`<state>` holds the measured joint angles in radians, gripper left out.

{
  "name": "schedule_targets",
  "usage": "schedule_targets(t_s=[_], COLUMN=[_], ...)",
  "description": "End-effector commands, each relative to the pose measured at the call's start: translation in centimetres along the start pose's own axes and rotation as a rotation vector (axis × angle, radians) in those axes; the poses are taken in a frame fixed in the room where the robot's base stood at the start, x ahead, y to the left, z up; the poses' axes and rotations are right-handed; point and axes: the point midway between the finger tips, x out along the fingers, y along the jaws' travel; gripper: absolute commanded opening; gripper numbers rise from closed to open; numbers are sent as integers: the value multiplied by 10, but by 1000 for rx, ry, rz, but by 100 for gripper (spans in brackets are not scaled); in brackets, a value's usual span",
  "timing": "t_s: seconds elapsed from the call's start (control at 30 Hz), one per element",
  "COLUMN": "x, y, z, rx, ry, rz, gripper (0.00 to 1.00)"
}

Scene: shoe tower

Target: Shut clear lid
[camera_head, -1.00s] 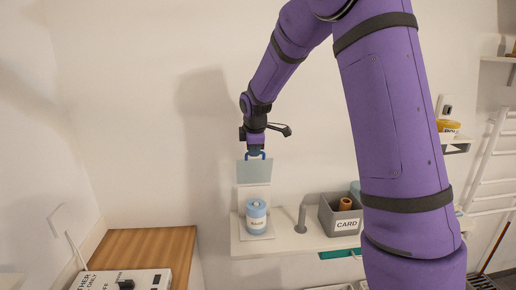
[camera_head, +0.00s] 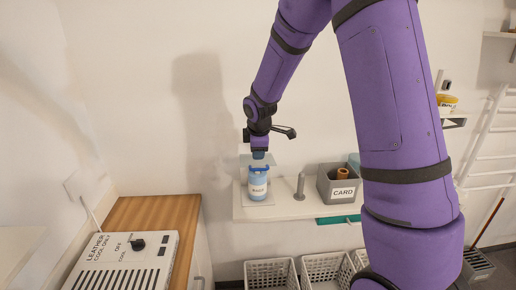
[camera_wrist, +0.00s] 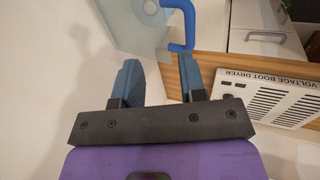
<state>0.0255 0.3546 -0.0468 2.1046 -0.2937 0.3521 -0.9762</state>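The clear lid is a pale translucent panel (camera_head: 245,161) with a blue handle (camera_head: 259,169), above a blue canister (camera_head: 258,187) with a white label on the shelf. The handle is now just above the canister top; the lid's exact angle is hard to tell. In the wrist view the clear panel (camera_wrist: 132,24) and the blue handle (camera_wrist: 190,28) lie just beyond my fingertips. My gripper (camera_wrist: 157,70) has its two blue fingers apart with nothing between them. The handle's lower end is close to the right fingertip; contact is unclear. My gripper (camera_head: 259,155) points down over the handle in the head view.
On the white shelf (camera_head: 285,211) stand a grey post (camera_head: 300,187) and a grey CARD box (camera_head: 342,190) holding a brown roll, right of the canister. A boot dryer (camera_head: 120,262) rests on a wooden counter (camera_head: 155,215) at left. White baskets (camera_head: 270,272) stand below.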

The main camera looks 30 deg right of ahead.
Motion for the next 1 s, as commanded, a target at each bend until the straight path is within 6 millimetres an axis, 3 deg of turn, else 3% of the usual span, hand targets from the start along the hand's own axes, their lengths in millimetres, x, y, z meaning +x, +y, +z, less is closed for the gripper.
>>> schedule_targets(t_s=[0.27,0.7,1.0], x=[-7,-82,-107], y=[0,1,0], z=[0,0,0], rx=[0,1,0], ry=[1,1,0], rz=[1,3,0], gripper=[38,38,38])
